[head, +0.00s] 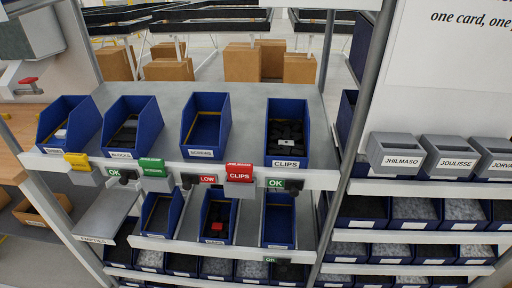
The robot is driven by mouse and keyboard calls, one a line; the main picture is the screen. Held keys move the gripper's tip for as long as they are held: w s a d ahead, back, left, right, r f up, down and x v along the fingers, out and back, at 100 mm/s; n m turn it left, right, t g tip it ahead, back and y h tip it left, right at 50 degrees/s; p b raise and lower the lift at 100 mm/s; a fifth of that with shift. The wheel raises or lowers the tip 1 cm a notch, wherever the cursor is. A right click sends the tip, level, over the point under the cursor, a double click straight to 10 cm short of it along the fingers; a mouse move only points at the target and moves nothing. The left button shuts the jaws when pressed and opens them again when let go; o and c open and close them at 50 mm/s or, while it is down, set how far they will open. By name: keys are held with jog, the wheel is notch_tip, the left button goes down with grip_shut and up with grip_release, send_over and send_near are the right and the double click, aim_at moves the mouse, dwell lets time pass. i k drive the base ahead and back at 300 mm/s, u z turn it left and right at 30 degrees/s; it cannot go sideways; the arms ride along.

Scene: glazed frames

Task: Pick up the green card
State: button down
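A green card (151,165) with white print stands upright at the front edge of the upper shelf (254,173). It is below the gap between the blue BLOCKS bin (153,120) and the blue SCREWS bin (193,154). A grey holder seems to sit just under it. A red CLIPS card (239,173) stands farther right on the same edge, and a yellow card (77,160) stands farther left. My gripper does not show in the head view.
Small OK and LOW tags line the shelf edge beside the cards. A second row of blue bins (278,222) sits below. Grey named boxes (395,153) stand at right. A grey EMPTIES tray (112,216) juts out at lower left.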

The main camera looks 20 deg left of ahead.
aim_at(151, 167)
jog(key=u, duration=1.85)
jog(key=i, duration=0.6)
jog(key=u, duration=0.9)
